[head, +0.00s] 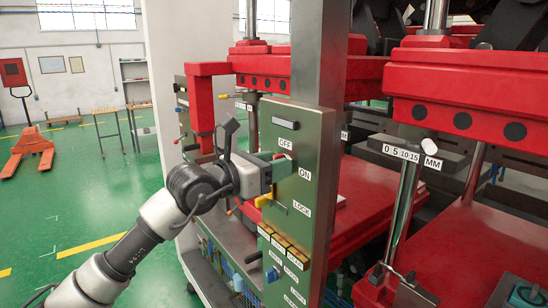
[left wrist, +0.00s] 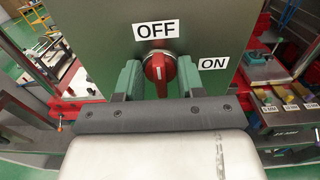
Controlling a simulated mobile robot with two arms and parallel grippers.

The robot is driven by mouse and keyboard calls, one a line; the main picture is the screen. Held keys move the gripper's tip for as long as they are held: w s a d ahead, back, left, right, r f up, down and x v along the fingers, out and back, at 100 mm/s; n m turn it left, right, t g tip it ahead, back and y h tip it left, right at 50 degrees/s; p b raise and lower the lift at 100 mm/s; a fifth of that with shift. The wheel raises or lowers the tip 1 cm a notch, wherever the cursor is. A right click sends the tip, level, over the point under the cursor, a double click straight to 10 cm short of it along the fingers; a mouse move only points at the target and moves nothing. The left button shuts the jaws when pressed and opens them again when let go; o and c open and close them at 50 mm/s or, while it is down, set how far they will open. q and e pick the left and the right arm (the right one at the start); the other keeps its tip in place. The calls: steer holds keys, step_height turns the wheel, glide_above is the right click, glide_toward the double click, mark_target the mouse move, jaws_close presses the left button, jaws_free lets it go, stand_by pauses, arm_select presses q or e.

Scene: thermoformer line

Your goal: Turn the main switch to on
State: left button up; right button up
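The main switch is a red rotary knob (left wrist: 159,70) on a grey-green panel (head: 300,215). In the left wrist view its white mark points up to the OFF label (left wrist: 157,30); the ON label (left wrist: 214,63) is to its right. In the head view the knob is mostly hidden by my gripper. My left gripper (left wrist: 159,78) is at the panel, its two green fingers on either side of the knob, with gaps showing between fingers and knob. It also shows in the head view (head: 276,172), pointing at the panel. My right gripper is not in view.
A LOCK label (head: 301,209) and a yellow lever (head: 265,200) are below the switch, with a row of labelled yellow buttons (head: 281,243) lower down. Red press parts (head: 460,85) stand behind the panel. Green floor (head: 90,180) is open at left, with an orange pallet jack (head: 28,150).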

arm_select(q)
jaws_close()
steer(key=shift+f, duration=0.1)
steer(key=m+b, duration=0.3)
steer(key=b, duration=0.1)
steer(key=m+b, duration=0.2)
steer(key=b, duration=0.2)
steer(key=m+b, duration=0.3)
steer(key=b, duration=0.1)
steer(key=shift+s+d+f+m+b, duration=0.1)
steer(key=shift+d+f+m+b, duration=0.05)
steer(key=shift+f+m+b, duration=0.2)
steer(key=m+b, duration=0.2)
steer(key=m, duration=0.2)
steer(key=shift+r+m+b, duration=0.1)
steer(key=shift+m+b, duration=0.15)
steer(key=shift+b, duration=0.15)
steer(key=m+b, duration=0.1)
steer(key=m, duration=0.3)
steer(key=shift+m, duration=0.3)
